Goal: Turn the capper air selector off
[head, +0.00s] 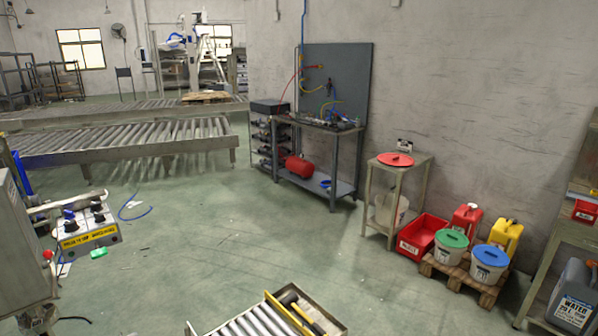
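A light grey control box (92,238) with black knobs on top and a yellow label on its front is at the left, beside a grey machine cabinet. The label's text is too small to read surely, so I cannot tell whether this is the capper air selector or which way its knobs point. Neither of my grippers shows in the head view.
A workbench (322,127) with a grey back panel and hoses stands against the wall. A small table (392,166) with a red lid, buckets on a pallet (456,278) and roller conveyors (130,141) stand around. A short roller section (262,322) is at the bottom. The middle floor is mostly clear.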

